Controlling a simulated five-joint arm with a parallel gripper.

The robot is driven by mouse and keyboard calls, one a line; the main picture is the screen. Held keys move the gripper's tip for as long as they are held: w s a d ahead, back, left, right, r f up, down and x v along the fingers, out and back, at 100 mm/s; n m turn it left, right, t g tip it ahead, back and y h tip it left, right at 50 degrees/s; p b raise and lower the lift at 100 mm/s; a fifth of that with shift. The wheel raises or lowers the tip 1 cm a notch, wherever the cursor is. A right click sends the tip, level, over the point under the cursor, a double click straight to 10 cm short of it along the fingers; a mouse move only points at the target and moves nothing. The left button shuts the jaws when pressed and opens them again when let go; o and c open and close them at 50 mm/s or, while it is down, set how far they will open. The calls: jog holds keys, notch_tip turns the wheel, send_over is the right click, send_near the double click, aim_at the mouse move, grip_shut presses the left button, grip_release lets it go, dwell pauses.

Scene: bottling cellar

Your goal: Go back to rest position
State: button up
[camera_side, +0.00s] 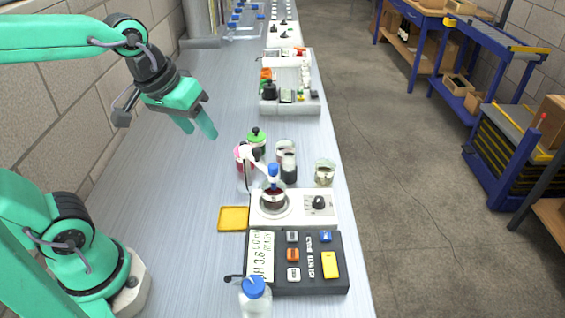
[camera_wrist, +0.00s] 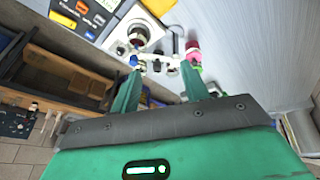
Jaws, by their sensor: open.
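My gripper (camera_side: 196,127) is raised above the long grey bench (camera_side: 150,190), left of the bottles in the side view. Its two green fingers stand apart with nothing between them. In the wrist view my gripper (camera_wrist: 163,74) also shows open fingers, with small bottles seen beyond the tips. A stirrer plate (camera_side: 317,205) stands on the bench, with a flask of dark red liquid (camera_side: 273,198) on it. A black pH meter (camera_side: 300,277) with coloured buttons stands in front of the plate.
A green-capped bottle (camera_side: 257,141) and several jars stand behind the stirrer. A yellow tray (camera_side: 233,218) lies to its left. A blue-capped bottle (camera_side: 255,296) stands at the front. A white rack (camera_side: 290,105) is farther back. The left bench surface is mostly clear beside the block wall.

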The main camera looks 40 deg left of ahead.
jog(key=shift+s+a+f+m+t, duration=0.15)
jog(key=shift+s+a+f+m, duration=0.1)
jog(key=shift+s+m, duration=0.4)
jog(key=shift+s+a+f+m+t, duration=0.1)
jog(key=shift+s+a+m+t, duration=0.25)
jog(key=shift+s, duration=0.5)
jog(key=shift+s+a+f+m, duration=0.15)
jog(key=shift+s+f+m, duration=0.05)
jog(key=shift+s+m, duration=0.5)
